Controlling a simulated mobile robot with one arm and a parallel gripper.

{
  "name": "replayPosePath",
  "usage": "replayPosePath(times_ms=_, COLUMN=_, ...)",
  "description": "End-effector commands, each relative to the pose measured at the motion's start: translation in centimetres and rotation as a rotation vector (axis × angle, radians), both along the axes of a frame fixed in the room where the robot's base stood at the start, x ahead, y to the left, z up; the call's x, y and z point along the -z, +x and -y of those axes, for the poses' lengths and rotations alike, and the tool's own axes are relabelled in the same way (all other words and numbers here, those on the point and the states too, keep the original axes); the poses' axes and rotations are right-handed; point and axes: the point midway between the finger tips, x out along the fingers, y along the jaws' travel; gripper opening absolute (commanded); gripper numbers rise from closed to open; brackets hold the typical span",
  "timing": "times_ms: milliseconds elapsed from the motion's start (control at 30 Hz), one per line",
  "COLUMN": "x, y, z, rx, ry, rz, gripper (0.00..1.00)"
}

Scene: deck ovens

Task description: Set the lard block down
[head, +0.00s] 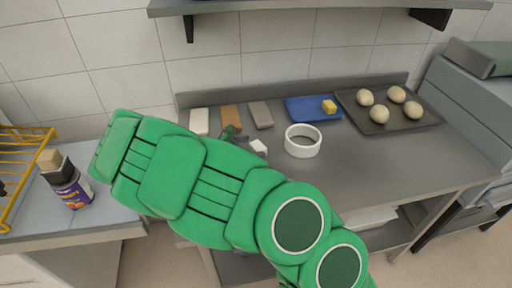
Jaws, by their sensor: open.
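A small white block (259,146), which looks like the lard block, is at the front left of the steel worktop (365,165), just right of my green arm. My gripper (245,142) is mostly hidden behind the arm; only small dark parts show beside the white block. The gripper is open. I cannot tell whether its fingers touch the block, or whether the block rests fully on the worktop.
White (199,121), brown (231,118) and grey (261,114) slabs lie along the back.

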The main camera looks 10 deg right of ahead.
Motion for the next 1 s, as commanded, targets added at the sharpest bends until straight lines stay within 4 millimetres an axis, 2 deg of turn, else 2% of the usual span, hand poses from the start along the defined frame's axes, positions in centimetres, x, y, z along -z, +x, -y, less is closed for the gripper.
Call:
replayPosePath(times_ms=200, x=-1.2, y=-1.1, z=-3.1, rx=-0.004, ry=0.005, rz=0.001, gripper=0.95)
replayPosePath(times_ms=500, x=-2.6, y=-2.5, z=-6.3, rx=-0.003, ry=0.005, rz=0.001, gripper=0.95)
replayPosePath(times_ms=700, x=-3.0, y=-2.9, z=-7.1, rx=-0.002, ry=0.003, rz=0.000, gripper=0.95)
replayPosePath(times_ms=1000, x=-3.1, y=-2.9, z=-7.1, rx=-0.001, ry=0.002, rz=0.000, gripper=0.95)
